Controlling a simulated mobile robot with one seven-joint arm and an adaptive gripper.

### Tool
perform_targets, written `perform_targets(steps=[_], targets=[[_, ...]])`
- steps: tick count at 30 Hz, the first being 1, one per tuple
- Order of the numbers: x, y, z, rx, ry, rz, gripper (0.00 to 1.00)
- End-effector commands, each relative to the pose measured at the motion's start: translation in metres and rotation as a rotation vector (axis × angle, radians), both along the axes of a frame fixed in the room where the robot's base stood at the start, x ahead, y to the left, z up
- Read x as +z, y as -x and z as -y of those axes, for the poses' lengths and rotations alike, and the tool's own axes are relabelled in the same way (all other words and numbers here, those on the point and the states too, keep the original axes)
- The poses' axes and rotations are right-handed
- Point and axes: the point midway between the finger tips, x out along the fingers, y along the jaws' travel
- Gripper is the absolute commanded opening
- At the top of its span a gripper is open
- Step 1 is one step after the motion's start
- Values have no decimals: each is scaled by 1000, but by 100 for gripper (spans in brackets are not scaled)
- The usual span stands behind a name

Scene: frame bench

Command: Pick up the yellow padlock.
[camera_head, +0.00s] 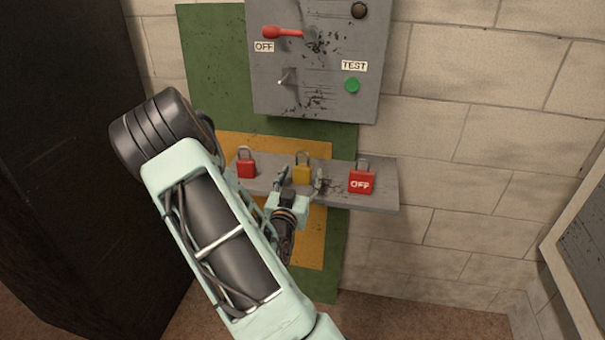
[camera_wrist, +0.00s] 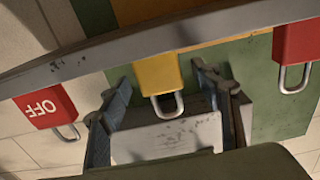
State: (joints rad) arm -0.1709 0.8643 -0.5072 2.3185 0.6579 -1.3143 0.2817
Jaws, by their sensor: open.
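The yellow padlock (camera_head: 302,174) stands upright on a narrow grey shelf (camera_head: 382,190), between two red padlocks. My gripper (camera_head: 300,184) is open just in front of it, with a finger to either side. In the wrist view the picture is turned over, so the yellow padlock (camera_wrist: 160,74) shows with its shackle pointing down. There it lies between the spread fingertips of my gripper (camera_wrist: 163,85), with visible gaps on both sides. The fingers do not appear to touch it.
A plain red padlock (camera_head: 246,168) stands to the left and a red padlock marked OFF (camera_head: 361,182) to the right, both on the shelf. A grey switch panel (camera_head: 318,90) hangs on the wall above. A dark cabinet (camera_head: 60,150) fills the left side.

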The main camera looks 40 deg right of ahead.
Motion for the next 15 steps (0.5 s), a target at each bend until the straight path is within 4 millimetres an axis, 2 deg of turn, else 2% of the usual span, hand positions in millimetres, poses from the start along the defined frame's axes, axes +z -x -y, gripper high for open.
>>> perform_targets(steps=[4,12,15], targets=[[0,-12,14,-1,1,-1,58],[0,-15,17,1,0,-1,58],[0,-15,17,1,0,-1,49]])
